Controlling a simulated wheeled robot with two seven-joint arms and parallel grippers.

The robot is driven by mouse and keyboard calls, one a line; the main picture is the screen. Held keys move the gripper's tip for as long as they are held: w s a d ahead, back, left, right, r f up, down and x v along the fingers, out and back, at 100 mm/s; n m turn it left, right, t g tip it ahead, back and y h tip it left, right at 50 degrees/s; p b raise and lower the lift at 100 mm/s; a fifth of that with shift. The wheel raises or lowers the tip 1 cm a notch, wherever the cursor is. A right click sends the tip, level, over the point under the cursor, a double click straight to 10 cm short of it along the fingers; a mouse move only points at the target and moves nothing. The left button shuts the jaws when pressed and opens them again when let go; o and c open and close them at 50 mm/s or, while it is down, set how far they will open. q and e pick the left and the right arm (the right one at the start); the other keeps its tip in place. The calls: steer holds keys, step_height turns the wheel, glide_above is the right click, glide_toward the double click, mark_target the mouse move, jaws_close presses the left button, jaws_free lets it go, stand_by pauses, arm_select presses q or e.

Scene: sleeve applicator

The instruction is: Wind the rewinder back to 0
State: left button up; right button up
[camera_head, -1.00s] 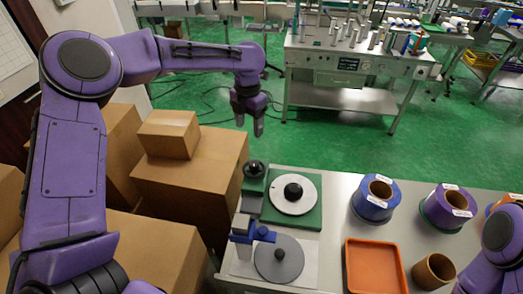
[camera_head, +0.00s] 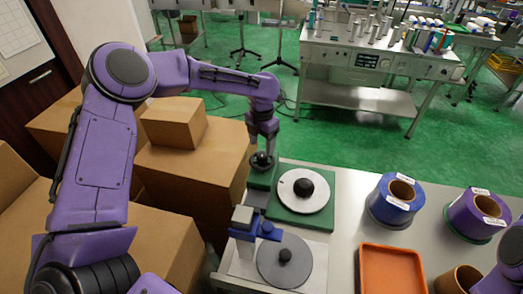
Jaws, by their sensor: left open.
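The likely rewinder is a green base (camera_head: 315,218) with a white disc (camera_head: 288,195) that has a black hub (camera_head: 303,187) and a small dark mark near its rim. A round black knob (camera_head: 262,162) stands on a green block at its far left corner. My left gripper (camera_head: 262,150) points down right at this knob, with its fingers open. I cannot tell whether the fingers touch the knob. No readable number shows on the disc. Only a purple part of my right arm shows at the lower right edge; its gripper is out of view.
A grey disc (camera_head: 272,264) and a blue-and-grey fixture (camera_head: 252,224) stand at the table's near left. An orange tray (camera_head: 391,275), a blue spool (camera_head: 391,203), a purple spool (camera_head: 465,216) and a brown roll (camera_head: 452,282) are to the right. Cardboard boxes (camera_head: 192,170) stand left of the table.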

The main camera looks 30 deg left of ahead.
mark_target(262, 154)
arm_select(q)
step_height(262, 154, down, 4)
steer(key=shift+f+p, duration=0.2)
steer(key=shift+p, duration=0.1)
steer(key=c, duration=1.1)
steer(key=shift+o, duration=0.2)
steer(key=shift+r+n, duration=0.1)
steer(key=shift+n, duration=0.2)
